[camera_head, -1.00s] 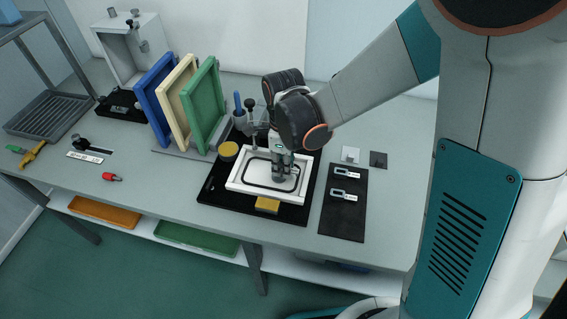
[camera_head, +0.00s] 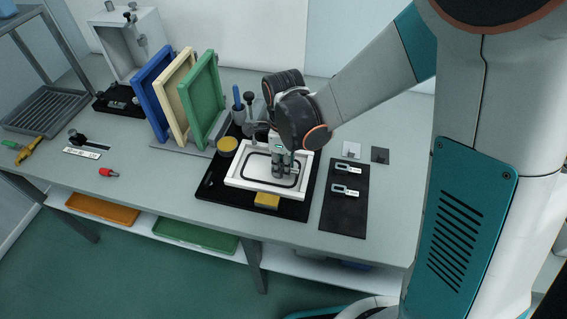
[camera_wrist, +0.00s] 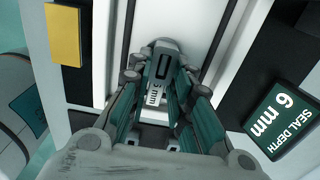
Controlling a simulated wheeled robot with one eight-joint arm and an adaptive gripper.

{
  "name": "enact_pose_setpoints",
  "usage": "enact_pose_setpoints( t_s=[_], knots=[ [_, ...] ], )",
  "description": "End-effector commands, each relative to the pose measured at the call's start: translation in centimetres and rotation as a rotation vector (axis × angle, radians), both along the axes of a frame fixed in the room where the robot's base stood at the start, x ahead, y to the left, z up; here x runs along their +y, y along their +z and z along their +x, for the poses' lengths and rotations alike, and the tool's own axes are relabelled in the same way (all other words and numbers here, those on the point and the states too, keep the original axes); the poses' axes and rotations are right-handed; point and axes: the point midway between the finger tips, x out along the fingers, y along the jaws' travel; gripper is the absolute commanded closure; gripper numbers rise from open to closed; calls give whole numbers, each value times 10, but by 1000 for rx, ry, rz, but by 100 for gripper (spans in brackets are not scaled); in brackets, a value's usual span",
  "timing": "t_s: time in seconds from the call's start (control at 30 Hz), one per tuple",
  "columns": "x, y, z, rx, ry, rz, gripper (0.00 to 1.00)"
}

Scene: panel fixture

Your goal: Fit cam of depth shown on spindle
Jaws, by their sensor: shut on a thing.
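My gripper (camera_head: 284,167) is over the white frame (camera_head: 233,180) with a black loop on its face, on the black base (camera_head: 213,193). Two more grey cams with white tags, the upper (camera_head: 342,169) and the lower (camera_head: 339,188), lie on the dark mat (camera_head: 343,220) to the right. I cannot make out the spindle; the gripper may hide it. Whether the held cam touches the frame is unclear.
A yellow block (camera_head: 267,200) sits at the frame's front edge. A round yellow-topped item (camera_head: 228,145) and a dark clamp post (camera_head: 250,104) stand behind it. Blue, cream and green panels (camera_head: 206,100) stand in a rack to the left.

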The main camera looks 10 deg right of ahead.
Motion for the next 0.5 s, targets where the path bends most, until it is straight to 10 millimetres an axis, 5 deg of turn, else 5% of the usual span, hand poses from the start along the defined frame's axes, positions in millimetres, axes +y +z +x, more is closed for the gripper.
enact_pose_setpoints(
  t_s=[0.13,0.5],
  knots=[
    [0,0,0,0,0,0,57],
    [0,2,0,0,0,0,57]
  ],
)
